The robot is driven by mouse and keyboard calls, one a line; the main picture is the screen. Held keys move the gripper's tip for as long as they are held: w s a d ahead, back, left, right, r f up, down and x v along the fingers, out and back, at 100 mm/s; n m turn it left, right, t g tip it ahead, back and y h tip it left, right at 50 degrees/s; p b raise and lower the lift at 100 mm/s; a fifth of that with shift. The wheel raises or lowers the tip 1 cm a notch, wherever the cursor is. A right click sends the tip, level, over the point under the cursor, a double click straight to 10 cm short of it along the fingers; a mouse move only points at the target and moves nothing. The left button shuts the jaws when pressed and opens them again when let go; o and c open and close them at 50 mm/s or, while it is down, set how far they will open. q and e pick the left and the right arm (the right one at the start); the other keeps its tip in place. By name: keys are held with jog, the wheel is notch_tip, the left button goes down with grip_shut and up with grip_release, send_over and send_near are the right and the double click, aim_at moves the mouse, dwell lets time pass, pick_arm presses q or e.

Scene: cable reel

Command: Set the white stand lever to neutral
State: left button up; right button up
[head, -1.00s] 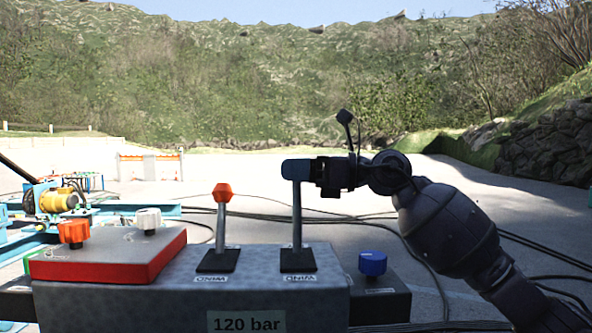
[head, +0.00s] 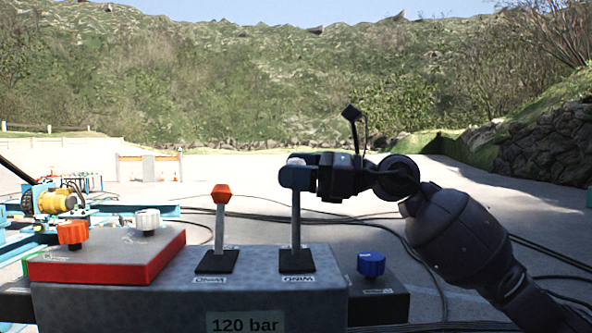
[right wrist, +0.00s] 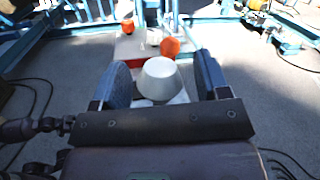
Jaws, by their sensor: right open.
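The white lever knob (right wrist: 160,78) sits between the two fingers of my right gripper (right wrist: 163,85) in the right wrist view, with gaps on both sides. In the head view the lever's grey shaft (head: 296,225) rises nearly upright from its black base on the console, and only a little of the white knob (head: 296,161) shows above the fingers. My right gripper (head: 299,174) is open around the knob, coming from the right. My left gripper is not in view.
An orange-knobbed lever (head: 221,194) stands to the left on the grey console (head: 130,305). A red box (head: 105,262) with an orange and a white knob lies further left. A blue knob (head: 371,264) is at the right. Cables cross the ground behind.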

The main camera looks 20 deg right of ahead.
jog(key=r+v, duration=0.1)
jog(key=v, duration=0.9)
jog(key=shift+s+d+f+b, duration=0.2)
jog(key=shift+d+f+b, duration=0.15)
jog(key=shift+f, duration=0.2)
